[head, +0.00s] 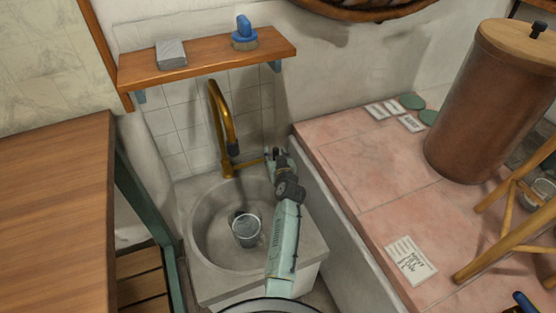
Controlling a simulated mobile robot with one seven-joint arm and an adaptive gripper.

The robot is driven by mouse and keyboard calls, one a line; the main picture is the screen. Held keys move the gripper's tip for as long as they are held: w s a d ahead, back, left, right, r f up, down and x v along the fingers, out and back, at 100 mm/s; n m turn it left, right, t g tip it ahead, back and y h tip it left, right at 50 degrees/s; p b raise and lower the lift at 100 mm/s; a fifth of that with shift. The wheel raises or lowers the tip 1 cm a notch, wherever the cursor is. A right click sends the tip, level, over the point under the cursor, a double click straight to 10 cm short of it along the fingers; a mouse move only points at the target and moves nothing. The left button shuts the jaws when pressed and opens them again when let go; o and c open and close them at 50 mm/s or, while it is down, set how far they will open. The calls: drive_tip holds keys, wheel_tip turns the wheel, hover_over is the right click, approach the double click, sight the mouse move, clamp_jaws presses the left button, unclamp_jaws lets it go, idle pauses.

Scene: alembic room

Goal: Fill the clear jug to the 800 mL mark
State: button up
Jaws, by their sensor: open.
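The clear jug (246,231) stands in the round basin of the grey stone sink (206,262), below the brass tap (222,115). Its mark lines and any water level are too small to read. A dark streak lies between the spout and the jug; I cannot tell whether it is water or shadow. My gripper (272,158) is open at the right of the tap, at the end of its side lever (250,162). I cannot tell whether it touches the lever. My arm reaches up over the sink's right side.
A wooden shelf (205,58) above holds a grey block (171,53) and a blue-handled brush (244,33). A pink tiled counter (365,165) at right bears cards, a large brown vessel (490,110) and a wooden stand (505,235). A wooden worktop (55,215) is at left.

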drive_tip(key=v, duration=1.1)
drive_tip(key=shift+s, duration=0.3)
